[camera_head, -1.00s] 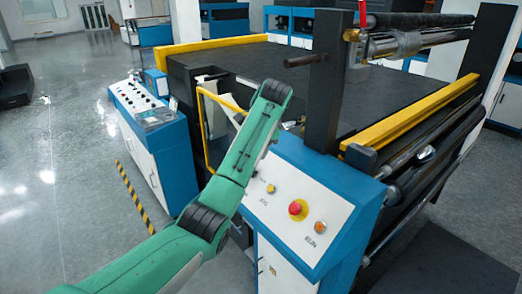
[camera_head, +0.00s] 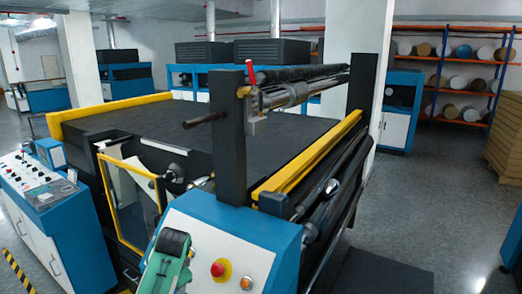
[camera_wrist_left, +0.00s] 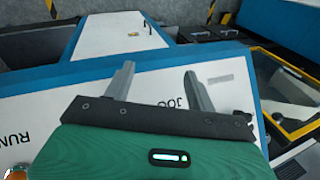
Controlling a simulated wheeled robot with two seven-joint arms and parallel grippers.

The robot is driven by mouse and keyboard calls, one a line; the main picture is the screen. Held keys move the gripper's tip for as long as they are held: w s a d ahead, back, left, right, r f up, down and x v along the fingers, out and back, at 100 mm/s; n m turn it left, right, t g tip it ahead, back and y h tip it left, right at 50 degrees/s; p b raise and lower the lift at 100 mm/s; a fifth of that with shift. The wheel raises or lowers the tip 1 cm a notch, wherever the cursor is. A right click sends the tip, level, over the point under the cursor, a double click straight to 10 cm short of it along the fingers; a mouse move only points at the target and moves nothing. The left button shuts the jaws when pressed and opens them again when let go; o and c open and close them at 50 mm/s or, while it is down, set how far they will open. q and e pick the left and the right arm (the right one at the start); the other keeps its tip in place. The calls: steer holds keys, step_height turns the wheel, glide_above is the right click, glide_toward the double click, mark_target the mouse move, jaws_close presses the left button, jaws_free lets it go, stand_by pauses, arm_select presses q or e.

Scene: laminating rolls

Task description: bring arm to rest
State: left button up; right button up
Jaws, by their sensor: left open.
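My left gripper (camera_wrist_left: 160,85) is open, with two grey fingers apart and nothing between them. It hangs over the white-topped control panel (camera_wrist_left: 60,115), whose RUN and JOG labels appear upside down in the left wrist view. In the head view, only a green and black part of my left arm shows at the lower edge, in front of the blue and white control console (camera_head: 265,238). A red button (camera_head: 219,269) and an orange button (camera_head: 246,282) sit right of the arm. My right gripper is not in view.
The laminating machine's dark bed (camera_head: 230,140) with yellow side rails (camera_head: 310,160) lies behind the console. A dark post (camera_head: 230,150) rises there. A second control cabinet (camera_head: 45,200) stands at left. Shelves with rolls (camera_head: 465,75) stand at back right.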

arm_select(q)
steer(key=s+d+f+n+h, duration=0.1)
steer(key=s+f, duration=0.3)
steer(key=s, duration=0.5)
steer(key=s+f+n, duration=0.2)
steer(key=s+f, duration=0.2)
steer(key=s, duration=0.5)
steer(key=s+d+f+n+h, duration=0.1)
steer(key=s+f, duration=0.3)
steer(key=s, duration=0.6)
steer(key=s+r+n, duration=0.2)
steer(key=s+r, duration=0.1)
steer(key=s, duration=0.9)
step_height(320, 180, down, 36)
steer(key=d+b, duration=0.1)
steer(key=b, duration=0.5)
steer(key=s+a+f+g+b, duration=0.1)
steer(key=s+f+b, duration=0.2)
steer(key=s+f, duration=0.6)
steer(key=s+a+f+b, duration=0.2)
steer(key=s+f, duration=0.8)
steer(key=f, duration=0.8)
steer(key=shift+s+a+g+b, duration=0.3)
steer(key=shift+g+b, duration=0.1)
steer(key=shift+b, duration=0.35)
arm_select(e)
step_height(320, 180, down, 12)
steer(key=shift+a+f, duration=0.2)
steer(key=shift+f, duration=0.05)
